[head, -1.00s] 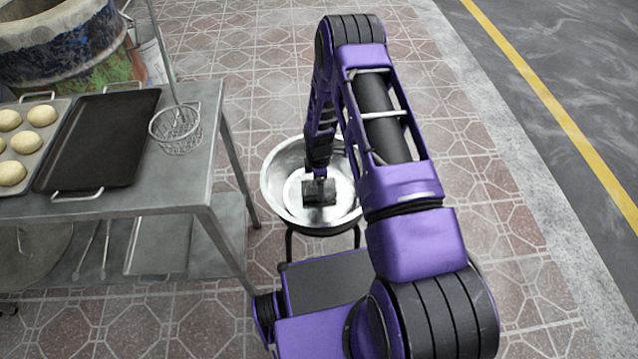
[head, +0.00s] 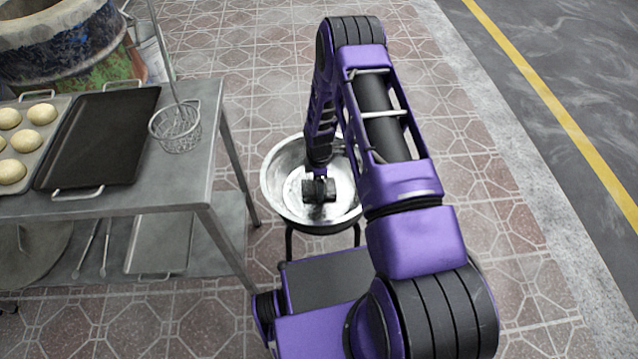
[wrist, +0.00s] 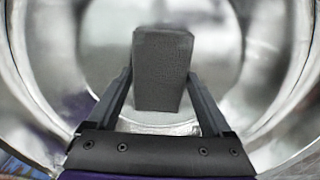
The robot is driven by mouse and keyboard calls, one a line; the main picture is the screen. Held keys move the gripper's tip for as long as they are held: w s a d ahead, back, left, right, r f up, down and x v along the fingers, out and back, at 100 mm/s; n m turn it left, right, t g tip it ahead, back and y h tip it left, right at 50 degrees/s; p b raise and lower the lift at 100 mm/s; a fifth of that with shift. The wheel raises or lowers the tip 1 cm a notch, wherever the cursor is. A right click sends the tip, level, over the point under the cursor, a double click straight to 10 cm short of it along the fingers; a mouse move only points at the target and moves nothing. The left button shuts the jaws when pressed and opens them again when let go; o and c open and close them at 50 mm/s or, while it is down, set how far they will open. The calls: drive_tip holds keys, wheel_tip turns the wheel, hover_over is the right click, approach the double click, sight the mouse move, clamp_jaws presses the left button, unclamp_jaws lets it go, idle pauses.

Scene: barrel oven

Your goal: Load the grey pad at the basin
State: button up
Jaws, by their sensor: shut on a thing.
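The grey pad (wrist: 162,68) is a dark grey block between the two fingers in the wrist view. My gripper (wrist: 162,88) is shut on it. In the head view my gripper (head: 319,180) points down into the shiny metal basin (head: 275,200), and the grey pad (head: 320,190) shows as a small dark shape inside the rim. The basin wall (wrist: 265,60) surrounds the pad in the wrist view. The basin stands on a dark legged stand on the floor. I cannot tell whether the pad touches the basin's bottom.
A metal table (head: 190,185) at the left holds a tray of dough balls (head: 28,130), a dark empty tray (head: 100,140) and a wire basket (head: 176,130). A lower shelf holds a round lid and tongs. A painted barrel (head: 70,50) stands behind. The tiled floor right of the basin is clear.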

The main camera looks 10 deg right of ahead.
idle(0.6)
drive_tip(key=shift+r+p, duration=1.85)
drive_tip(key=shift+r, duration=1.6)
